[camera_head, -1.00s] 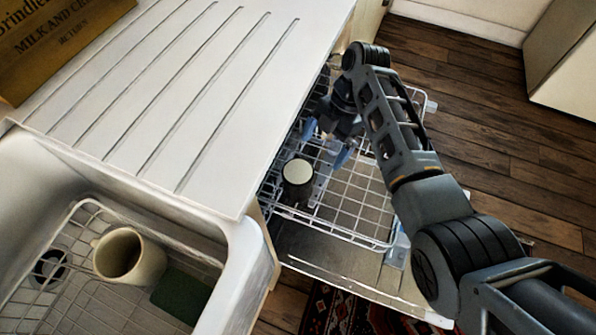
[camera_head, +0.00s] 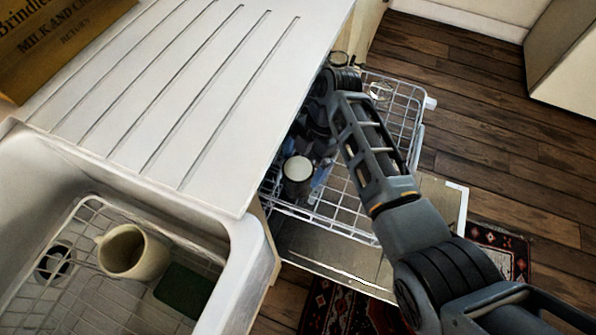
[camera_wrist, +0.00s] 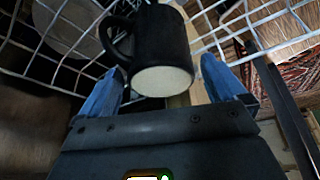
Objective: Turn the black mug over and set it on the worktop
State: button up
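The black mug (camera_head: 297,178) stands upside down in the pulled-out dishwasher rack (camera_head: 345,222), its pale base facing up. In the wrist view the black mug (camera_wrist: 160,45) shows between my fingers, with its handle at the left and its pale base towards me. My gripper (camera_wrist: 162,72) is open, one blue finger on each side of the mug, with visible gaps. In the head view one blue finger shows just right of the mug; my arm hides most of the gripper. The white grooved worktop (camera_head: 190,90) lies left of the rack.
A wooden box (camera_head: 60,35) stands at the worktop's far left. Glassware (camera_head: 380,92) sits at the rack's back. The worktop's middle is clear.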

jog(key=c, duration=1)
jog(key=shift+c, duration=0.3)
jog(key=shift+r, duration=0.15)
